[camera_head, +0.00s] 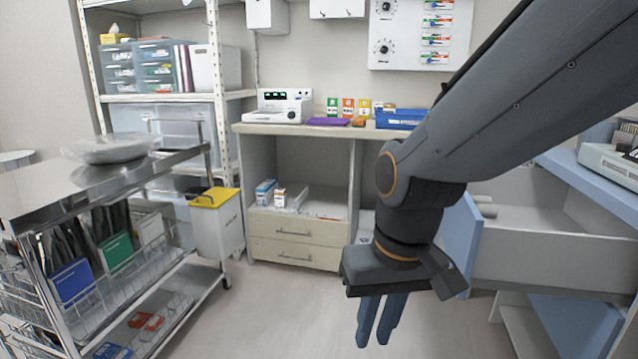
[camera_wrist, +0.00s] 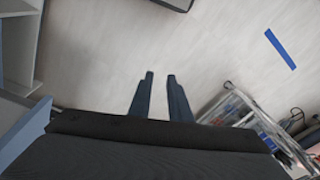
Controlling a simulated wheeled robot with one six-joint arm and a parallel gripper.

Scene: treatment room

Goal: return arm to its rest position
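My arm (camera_head: 500,110) reaches in from the upper right of the head view and bends down at the wrist. My gripper (camera_head: 373,340) hangs over the open floor in front of the beige drawer cabinet, fingers pointing down. In the wrist view my gripper (camera_wrist: 160,75) shows two dark blue fingers with a gap between them. Only pale floor is seen between the fingers, and nothing is held. My shoulder end is out of view.
An open white drawer (camera_head: 560,258) with a blue front stands close right of my gripper. A steel cart (camera_head: 30,195) stands left, with a yellow-lidded bin (camera_head: 215,225) beyond it. The counter (camera_head: 300,130) is behind. The floor (camera_head: 270,310) between is clear.

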